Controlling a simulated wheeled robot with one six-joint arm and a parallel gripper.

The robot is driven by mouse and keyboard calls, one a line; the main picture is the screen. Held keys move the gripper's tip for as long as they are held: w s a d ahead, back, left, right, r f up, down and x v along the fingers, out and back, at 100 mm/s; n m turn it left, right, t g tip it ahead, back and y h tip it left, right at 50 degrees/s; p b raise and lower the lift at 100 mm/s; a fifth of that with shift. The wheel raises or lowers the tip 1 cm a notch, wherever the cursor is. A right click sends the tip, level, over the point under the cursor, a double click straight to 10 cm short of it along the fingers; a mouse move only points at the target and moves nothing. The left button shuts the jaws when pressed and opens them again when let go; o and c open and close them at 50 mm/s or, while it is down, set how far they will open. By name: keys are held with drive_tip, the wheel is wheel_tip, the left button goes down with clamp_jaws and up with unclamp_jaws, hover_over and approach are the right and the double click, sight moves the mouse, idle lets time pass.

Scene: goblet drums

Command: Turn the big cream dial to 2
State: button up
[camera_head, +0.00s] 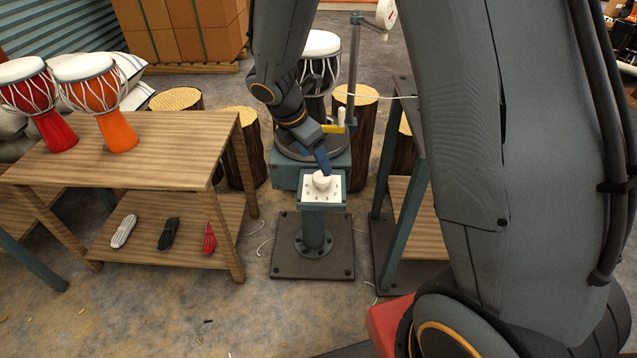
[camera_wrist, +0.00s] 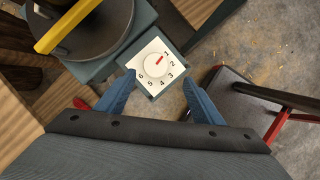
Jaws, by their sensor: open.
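The big cream dial (camera_head: 322,181) sits on a white numbered plate (camera_head: 309,197) on top of a teal pedestal. In the wrist view the round dial (camera_wrist: 155,66) carries a red pointer mark aimed to the upper right, at the 1. The numbers 1 to 6 curve around it, with 2 just clockwise of 1. My gripper (camera_head: 323,160) is above and behind the dial in the head view. I cannot tell whether a fingertip touches the dial.
Behind the pedestal is a teal stand with a dark turntable (camera_wrist: 92,30), a yellow bar (camera_wrist: 68,26) and a white-topped drum (camera_head: 321,44). A wooden table (camera_head: 165,135) with red and orange drums is left. A teal-framed bench (camera_head: 405,205) stands close right.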

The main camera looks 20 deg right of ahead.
sight(322, 176)
drive_tip(key=shift+n, duration=0.5)
drive_tip(key=x, duration=0.3)
drive_tip(key=b+x, duration=0.1)
drive_tip(key=x, duration=0.4)
drive_tip(key=shift+w+a+f, duration=0.15)
drive_tip(key=shift+w+f, duration=0.25)
drive_tip(key=c, duration=1)
drive_tip(key=shift+r+m, duration=0.1)
drive_tip(key=shift+m, duration=0.3)
drive_tip(key=m+p, duration=0.1)
drive_tip(key=m+g+p, duration=0.1)
drive_tip(key=m, duration=0.1)
drive_tip(key=shift+w+m+g+h, duration=0.2)
drive_tip(key=shift+m+g+h, duration=0.1)
drive_tip(key=shift+w+m+g+p, duration=0.1)
drive_tip(key=shift+m+g+p, duration=0.65)
drive_tip(key=shift+m, duration=0.95)
